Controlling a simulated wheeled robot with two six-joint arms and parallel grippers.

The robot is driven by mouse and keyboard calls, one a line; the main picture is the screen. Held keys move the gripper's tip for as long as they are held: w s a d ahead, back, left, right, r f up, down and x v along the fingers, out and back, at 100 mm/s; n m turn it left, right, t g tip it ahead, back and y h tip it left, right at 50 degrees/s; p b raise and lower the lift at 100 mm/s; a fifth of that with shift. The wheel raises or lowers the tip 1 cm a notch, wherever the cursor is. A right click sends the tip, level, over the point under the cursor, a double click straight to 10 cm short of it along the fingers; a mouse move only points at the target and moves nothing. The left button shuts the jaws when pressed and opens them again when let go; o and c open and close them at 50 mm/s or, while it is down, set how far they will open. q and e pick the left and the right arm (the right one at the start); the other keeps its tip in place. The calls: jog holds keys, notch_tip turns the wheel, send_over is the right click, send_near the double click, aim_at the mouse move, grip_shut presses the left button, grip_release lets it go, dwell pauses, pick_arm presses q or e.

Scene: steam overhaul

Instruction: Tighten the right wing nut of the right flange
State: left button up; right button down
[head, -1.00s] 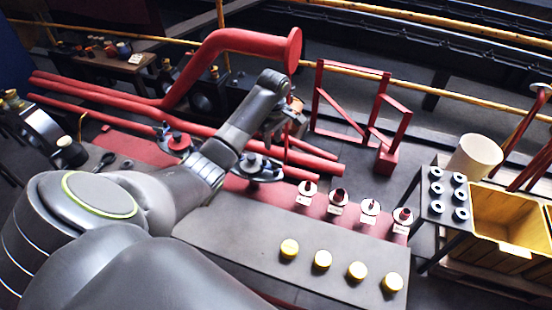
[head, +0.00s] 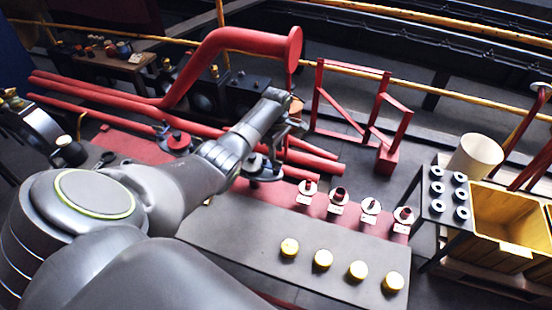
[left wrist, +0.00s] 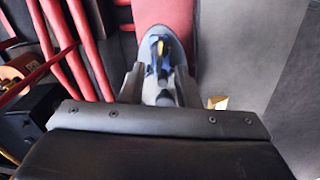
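The right flange (head: 266,174) is a grey oval plate on the red strip, partly hidden behind my left arm in the head view. In the left wrist view the flange (left wrist: 146,41) lies straight ahead, with a dark blue wing-shaped part (left wrist: 164,45) with a yellow mark on it. My left gripper (left wrist: 160,80) is over the near end of the flange, its two fingers apart, with a grey part showing between them. I cannot tell whether the fingers touch a wing nut. In the head view my left gripper (head: 277,135) is mostly hidden by its wrist. My right gripper is not in view.
Another flange (head: 178,142) sits to the left on the red strip. Red pipes (head: 110,98) run behind. A yellow crate (head: 510,220) stands far right.

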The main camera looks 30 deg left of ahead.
aim_at(276, 164)
pick_arm(q)
jog(key=shift+f+b, duration=0.5)
jog(key=shift+f, duration=1.8)
grip_shut()
